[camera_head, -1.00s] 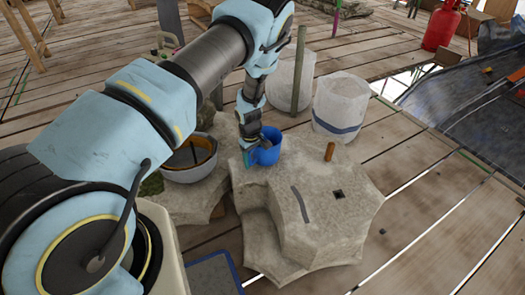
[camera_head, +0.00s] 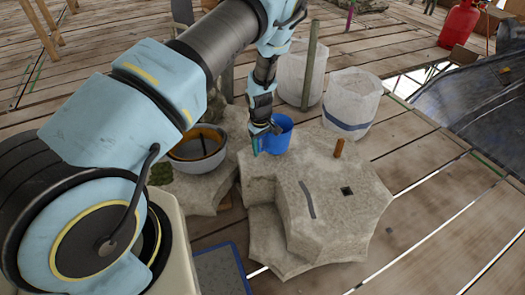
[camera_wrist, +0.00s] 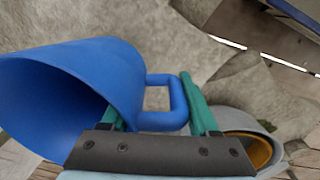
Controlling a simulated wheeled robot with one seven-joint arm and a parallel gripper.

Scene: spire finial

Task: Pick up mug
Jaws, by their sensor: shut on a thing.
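A blue mug (camera_head: 279,134) is at the stone block (camera_head: 335,205), over its back left corner. In the wrist view the mug (camera_wrist: 75,75) fills the left side, its open mouth facing left. Its square handle (camera_wrist: 163,122) lies between the teal fingers. My gripper (camera_head: 257,143) is shut on the mug at its handle side. In the wrist view the fingers (camera_wrist: 158,98) flank the handle. The head view does not clearly show whether the mug's base is clear of the stone.
A grey-white bowl with a yellow inner ring (camera_head: 197,165) sits left of the mug. A brown peg (camera_head: 338,148) stands on the stone.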

